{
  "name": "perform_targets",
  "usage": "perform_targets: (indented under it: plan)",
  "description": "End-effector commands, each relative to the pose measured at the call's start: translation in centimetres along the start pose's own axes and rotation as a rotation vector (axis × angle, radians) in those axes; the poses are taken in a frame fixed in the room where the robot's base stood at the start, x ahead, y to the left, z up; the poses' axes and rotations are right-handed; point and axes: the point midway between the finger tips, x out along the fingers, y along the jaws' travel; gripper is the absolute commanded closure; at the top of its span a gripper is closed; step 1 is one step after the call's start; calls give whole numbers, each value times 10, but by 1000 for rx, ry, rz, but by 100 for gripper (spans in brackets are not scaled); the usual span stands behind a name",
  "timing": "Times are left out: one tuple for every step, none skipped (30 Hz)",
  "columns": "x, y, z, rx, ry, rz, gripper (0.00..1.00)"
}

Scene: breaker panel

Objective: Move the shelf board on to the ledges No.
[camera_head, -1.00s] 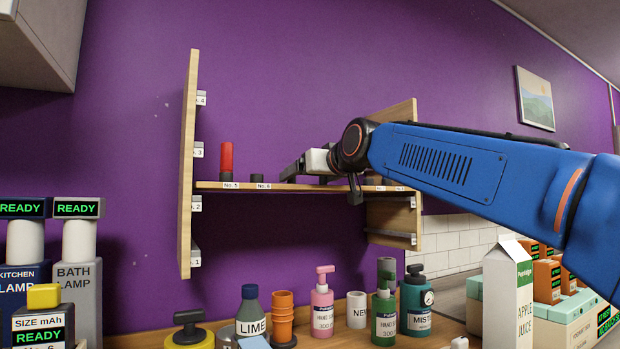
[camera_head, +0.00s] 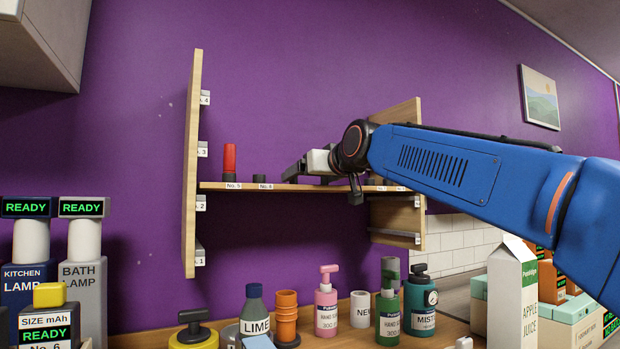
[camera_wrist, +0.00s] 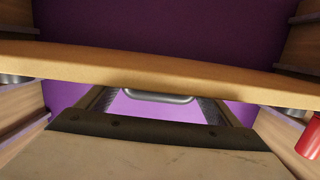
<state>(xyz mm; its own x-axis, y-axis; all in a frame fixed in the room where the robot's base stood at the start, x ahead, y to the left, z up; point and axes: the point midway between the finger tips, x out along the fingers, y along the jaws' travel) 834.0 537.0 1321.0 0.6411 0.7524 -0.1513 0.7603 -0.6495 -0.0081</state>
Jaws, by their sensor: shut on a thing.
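The shelf board (camera_head: 290,187) is a long wooden plank spanning level between a left side panel (camera_head: 191,150) and a right side panel (camera_head: 402,212). Its left end is just above the ledge No. 2 (camera_head: 200,202); I cannot tell if it touches. Ledges No. 4 (camera_head: 203,97), No. 3 (camera_head: 202,149) and No. 1 (camera_head: 199,254) also show on the left panel. A lower ledge (camera_head: 397,233) shows on the right panel. My gripper (camera_head: 310,171) is shut on the board near its middle. The board (camera_wrist: 150,68) crosses the wrist view.
A red cylinder (camera_head: 229,158) and a dark short cylinder (camera_head: 259,179) stand on the board. A wall cabinet (camera_head: 45,35) hangs at upper left.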

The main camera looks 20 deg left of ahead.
Motion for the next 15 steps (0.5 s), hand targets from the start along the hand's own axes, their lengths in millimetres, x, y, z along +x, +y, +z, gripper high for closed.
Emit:
perform_targets:
  plan:
    - [-1,0,-1,0,3,0,71]
    - [-1,0,-1,0,3,0,71]
    - [-1,0,0,0,3,0,71]
    - [-1,0,0,0,3,0,71]
    - [-1,0,0,0,3,0,71]
    - [-1,0,1,0,3,0,71]
    - [-1,0,1,0,3,0,71]
    - [-1,0,2,0,3,0,71]
    - [-1,0,2,0,3,0,71]
    - [-1,0,2,0,4,0,71]
    - [0,0,3,0,4,0,71]
    - [0,0,3,0,4,0,71]
    - [0,0,4,0,4,0,71]
    - [0,0,4,0,4,0,71]
    - [0,0,4,0,4,0,71]
